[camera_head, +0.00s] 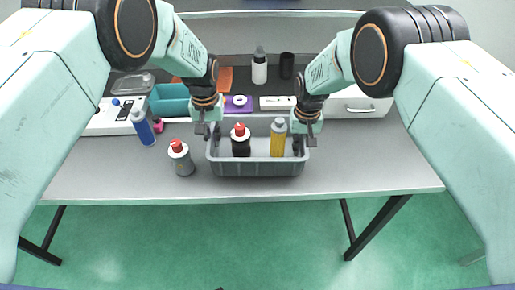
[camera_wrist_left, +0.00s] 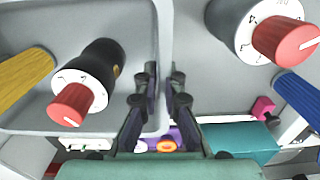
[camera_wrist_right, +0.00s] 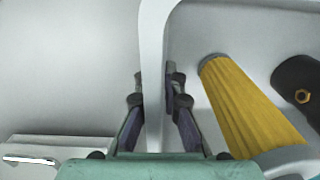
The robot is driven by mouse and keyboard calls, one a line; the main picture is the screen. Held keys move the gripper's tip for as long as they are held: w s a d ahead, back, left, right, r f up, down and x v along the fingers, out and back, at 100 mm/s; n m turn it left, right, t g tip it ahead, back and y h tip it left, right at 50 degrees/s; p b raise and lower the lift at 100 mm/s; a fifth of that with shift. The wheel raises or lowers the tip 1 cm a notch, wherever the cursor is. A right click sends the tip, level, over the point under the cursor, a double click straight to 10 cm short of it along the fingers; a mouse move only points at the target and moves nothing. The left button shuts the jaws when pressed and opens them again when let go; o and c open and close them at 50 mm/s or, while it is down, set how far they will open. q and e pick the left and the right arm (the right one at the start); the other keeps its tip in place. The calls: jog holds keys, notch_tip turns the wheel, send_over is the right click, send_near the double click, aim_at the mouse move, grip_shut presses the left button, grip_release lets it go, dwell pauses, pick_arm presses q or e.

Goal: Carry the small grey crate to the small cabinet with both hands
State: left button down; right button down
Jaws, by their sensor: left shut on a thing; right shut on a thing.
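The small grey crate (camera_head: 257,169) stands on the table near its front edge. A black bottle with a red cap (camera_head: 240,141) and a yellow bottle with a grey cap (camera_head: 278,139) stand in it. My left gripper (camera_head: 207,133) is shut on the crate's left wall; the left wrist view shows that wall (camera_wrist_left: 164,60) between the fingers. My right gripper (camera_head: 307,136) is shut on the right wall, which shows between the fingers in the right wrist view (camera_wrist_right: 153,60). The small cabinet (camera_head: 357,104), white with a handle, stands behind at the right.
A teal bin (camera_head: 169,101), purple item (camera_head: 238,105) and white power strip (camera_head: 278,103) are behind. The table (camera_head: 390,165) is clear at the right.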

aim_at(302, 136)
jog(key=shift+r, duration=0.15)
